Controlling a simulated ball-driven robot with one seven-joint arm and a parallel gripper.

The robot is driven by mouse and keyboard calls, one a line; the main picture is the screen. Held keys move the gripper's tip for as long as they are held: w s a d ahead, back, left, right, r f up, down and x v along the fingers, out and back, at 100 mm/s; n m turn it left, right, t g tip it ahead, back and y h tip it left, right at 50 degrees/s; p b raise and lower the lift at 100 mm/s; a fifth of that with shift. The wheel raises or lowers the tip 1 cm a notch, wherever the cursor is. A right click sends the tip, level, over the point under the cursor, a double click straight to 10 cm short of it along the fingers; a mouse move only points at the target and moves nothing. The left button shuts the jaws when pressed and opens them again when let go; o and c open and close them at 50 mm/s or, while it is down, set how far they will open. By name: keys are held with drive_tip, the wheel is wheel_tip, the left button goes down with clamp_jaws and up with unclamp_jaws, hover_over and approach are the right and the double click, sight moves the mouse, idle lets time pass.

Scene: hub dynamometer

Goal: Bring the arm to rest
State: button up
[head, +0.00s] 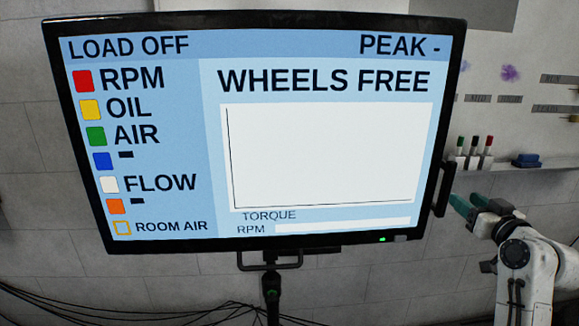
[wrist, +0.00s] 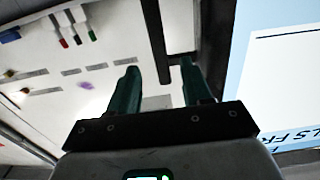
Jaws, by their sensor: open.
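My arm (head: 524,262) is white with dark joints and rises at the lower right of the head view. My gripper (head: 466,206) has green fingers that point up and left, close to the right edge of the monitor. In the wrist view my gripper (wrist: 160,88) shows two green fingers, apart, with nothing held between them. The monitor (head: 250,130) fills most of the head view and reads "LOAD OFF", "PEAK -" and "WHEELS FREE". Part of its screen (wrist: 285,80) shows at the right of the wrist view.
A dark handle (head: 445,190) is on the monitor's right side, near my fingers. A whiteboard behind has markers (head: 474,145) and a blue eraser (head: 525,160) on its ledge. The monitor stands on a dark pole (head: 271,290). Black cables (head: 130,312) run along the wall at lower left.

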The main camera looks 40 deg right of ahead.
drive_tip(key=w+a+f+y, duration=0.1)
drive_tip(key=a+f, duration=0.2)
drive_tip(key=w+a+f+g+y, duration=0.1)
drive_tip(key=w+a+f, duration=0.1)
drive_tip(key=a+f, duration=0.1)
drive_tip(key=w+a+f+n+y, duration=0.1)
drive_tip(key=a+f, duration=0.2)
drive_tip(key=f, duration=0.1)
drive_tip(key=shift+w+a+g+y, duration=0.15)
drive_tip(key=shift+w+g+y, duration=0.15)
drive_tip(key=shift+w, duration=0.1)
drive_tip(key=s+a+f+n+g+y, duration=0.2)
drive_tip(key=s+a+f+g+y, duration=0.15)
drive_tip(key=a+f, duration=0.8)
drive_tip(key=s+a+f+n+g+y, duration=0.15)
drive_tip(key=s+a+f+g, duration=0.3)
drive_tip(key=a+f, duration=0.7)
drive_tip(key=s+a+f+n+g, duration=0.1)
drive_tip(key=s+a+g, duration=0.3)
drive_tip(key=s+a, duration=0.4)
drive_tip(key=s+f, duration=0.1)
drive_tip(key=s, duration=0.2)
drive_tip(key=shift+s+a+g, duration=0.2)
drive_tip(key=shift+g, duration=0.2)
drive_tip(key=shift+c, duration=0.6)
